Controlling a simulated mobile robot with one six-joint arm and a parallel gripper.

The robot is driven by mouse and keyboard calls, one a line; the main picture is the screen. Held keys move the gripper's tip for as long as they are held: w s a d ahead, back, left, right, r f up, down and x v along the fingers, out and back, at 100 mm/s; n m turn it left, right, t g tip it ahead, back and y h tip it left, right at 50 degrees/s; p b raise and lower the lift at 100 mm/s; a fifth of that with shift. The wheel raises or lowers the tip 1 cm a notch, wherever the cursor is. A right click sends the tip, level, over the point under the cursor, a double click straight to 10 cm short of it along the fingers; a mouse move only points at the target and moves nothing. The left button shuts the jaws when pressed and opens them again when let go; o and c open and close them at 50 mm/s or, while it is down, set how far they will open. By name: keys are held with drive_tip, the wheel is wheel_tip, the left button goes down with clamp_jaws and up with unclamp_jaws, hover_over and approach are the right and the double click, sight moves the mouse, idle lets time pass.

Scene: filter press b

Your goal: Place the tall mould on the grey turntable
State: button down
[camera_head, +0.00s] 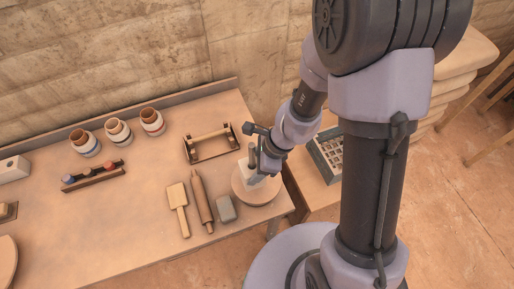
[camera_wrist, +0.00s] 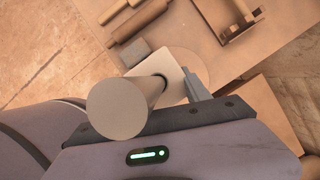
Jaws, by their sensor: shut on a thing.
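The tall mould (camera_head: 252,156) shows in the head view as a pale square block with an upright grey cylinder. In the wrist view its cylinder (camera_wrist: 117,108) points at the camera, with the white square part (camera_wrist: 174,82) beyond it. My gripper (camera_head: 259,172) is shut on the mould. One grey finger lies along the white part's right side in the wrist view; the other is hidden behind the cylinder. The round turntable (camera_head: 262,197), pale tan in this light, lies directly below the mould. I cannot tell whether they touch. It also shows in the wrist view (camera_wrist: 192,60).
A grey block (camera_head: 227,209), a rolling pin (camera_head: 201,199) and a wooden paddle (camera_head: 177,200) lie left of the turntable. A wooden frame (camera_head: 210,145) stands behind. Jars (camera_head: 118,131) and a small rack (camera_head: 95,175) are further left. The table's right edge is close by.

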drive_tip(key=shift+w+d, duration=0.6)
drive_tip(key=shift+w, duration=0.3)
wheel_tip(320, 180, down, 4)
drive_tip(key=b, duration=0.3)
drive_tip(key=shift+f, duration=0.1)
drive_tip(key=shift+r, duration=0.3)
drive_tip(key=shift+f, duration=0.25)
drive_tip(key=c, duration=0.5)
unclamp_jaws()
drive_tip(key=shift+r, duration=0.1)
